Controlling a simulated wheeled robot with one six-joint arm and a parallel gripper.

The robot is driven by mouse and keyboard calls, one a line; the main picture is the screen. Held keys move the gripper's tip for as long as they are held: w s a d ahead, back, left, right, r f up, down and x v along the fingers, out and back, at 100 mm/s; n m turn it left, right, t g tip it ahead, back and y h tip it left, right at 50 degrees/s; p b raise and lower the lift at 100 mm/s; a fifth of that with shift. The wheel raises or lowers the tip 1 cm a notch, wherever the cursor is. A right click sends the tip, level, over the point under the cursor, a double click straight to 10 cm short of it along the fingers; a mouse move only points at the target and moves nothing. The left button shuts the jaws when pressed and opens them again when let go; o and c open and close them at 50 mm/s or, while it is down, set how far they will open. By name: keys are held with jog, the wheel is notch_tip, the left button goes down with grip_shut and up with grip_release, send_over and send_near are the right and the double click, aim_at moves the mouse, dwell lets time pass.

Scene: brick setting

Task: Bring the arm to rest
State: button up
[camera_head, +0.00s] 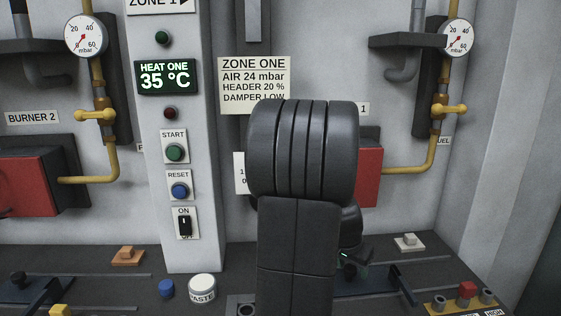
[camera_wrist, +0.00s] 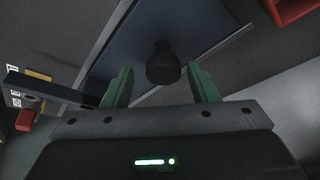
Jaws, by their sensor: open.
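My gripper (camera_wrist: 165,75) shows in the wrist view with its two green fingers spread apart. A black round knob (camera_wrist: 162,62) stands between and beyond the fingertips, with visible room on both sides. The knob sits over a dark blue-grey plate (camera_wrist: 125,50). I cannot tell how far the knob is from the fingertips in depth. In the head view my arm stands in the middle and hides most of the gripper (camera_head: 352,262), which is low over the right part of the bench. No held thing shows.
The dark bench (camera_head: 130,290) carries a white paste jar (camera_head: 202,288), a blue knob (camera_head: 166,289), an orange block (camera_head: 128,256), a white block (camera_head: 409,243) and a red-button panel (camera_head: 467,297). Behind are a control column (camera_head: 147,120), yellow pipes (camera_head: 437,140) and red burner boxes (camera_head: 35,180).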

jog(key=shift+a, duration=0.25)
jog(key=shift+s+a+r+b, duration=0.1)
jog(key=shift+a+b, duration=0.2)
jog(key=v, duration=1.3)
jog(key=x, duration=1.3)
jog(key=p, duration=0.3)
send_over(372, 275)
jog(key=s+a, duration=0.2)
jog(key=a, duration=0.1)
jog(key=shift+w, duration=0.2)
jog(key=shift+d+p, duration=0.35)
jog(key=shift+d, duration=0.45)
